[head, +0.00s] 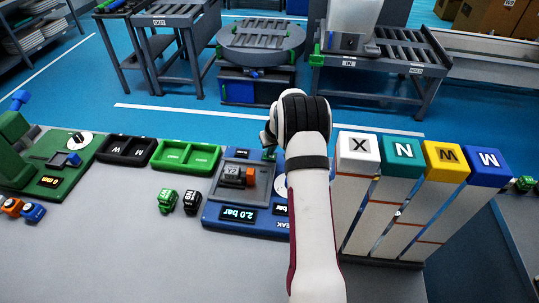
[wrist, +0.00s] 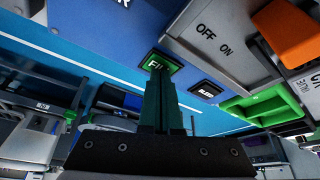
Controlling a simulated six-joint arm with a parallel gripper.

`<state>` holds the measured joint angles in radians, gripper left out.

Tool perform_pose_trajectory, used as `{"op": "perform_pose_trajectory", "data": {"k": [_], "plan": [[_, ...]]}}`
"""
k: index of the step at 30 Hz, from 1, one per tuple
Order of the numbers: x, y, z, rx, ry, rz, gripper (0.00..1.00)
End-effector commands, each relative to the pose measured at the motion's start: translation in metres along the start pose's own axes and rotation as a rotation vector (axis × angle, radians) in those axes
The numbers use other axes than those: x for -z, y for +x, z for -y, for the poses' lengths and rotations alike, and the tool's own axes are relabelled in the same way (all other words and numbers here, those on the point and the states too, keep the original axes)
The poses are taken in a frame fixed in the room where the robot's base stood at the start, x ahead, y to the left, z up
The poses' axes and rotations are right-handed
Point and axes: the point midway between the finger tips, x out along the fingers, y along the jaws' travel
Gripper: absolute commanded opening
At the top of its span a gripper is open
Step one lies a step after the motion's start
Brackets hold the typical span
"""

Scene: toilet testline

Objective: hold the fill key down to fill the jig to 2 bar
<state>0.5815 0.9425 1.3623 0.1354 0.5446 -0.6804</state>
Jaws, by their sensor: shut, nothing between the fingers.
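The blue test jig (head: 212,211) stands on the bench in the head view; its left display (head: 238,215) reads 2.0 bar. A second display (head: 280,209) is partly covered by my arm. I cannot tell how far the key is pressed.
A dark second key (wrist: 207,90) sits right of FILL. A grey OFF/ON plate (wrist: 215,40) with an orange lever (wrist: 287,30) is close by. Green and black trays (head: 185,156) lie left of the jig; tall lettered blocks (head: 402,152) stand right of my arm.

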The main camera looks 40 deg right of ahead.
Motion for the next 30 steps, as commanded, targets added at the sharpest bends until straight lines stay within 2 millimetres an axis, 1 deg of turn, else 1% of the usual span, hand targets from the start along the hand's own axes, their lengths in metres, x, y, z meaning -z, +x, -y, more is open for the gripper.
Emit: {"op": "perform_pose_trajectory", "data": {"k": [5, 15, 18, 21, 30], "plan": [[0.001, -0.002, 0.000, 0.000, 0.000, 0.000, 0.00], [0.020, -0.045, 0.000, -0.001, -0.001, -0.002, 0.00], [0.024, -0.055, 0.000, 0.000, 0.000, -0.002, 0.00], [0.025, -0.059, 0.000, 0.000, 0.000, 0.001, 0.00], [0.025, -0.059, 0.000, 0.000, 0.000, 0.001, 0.00]]}}
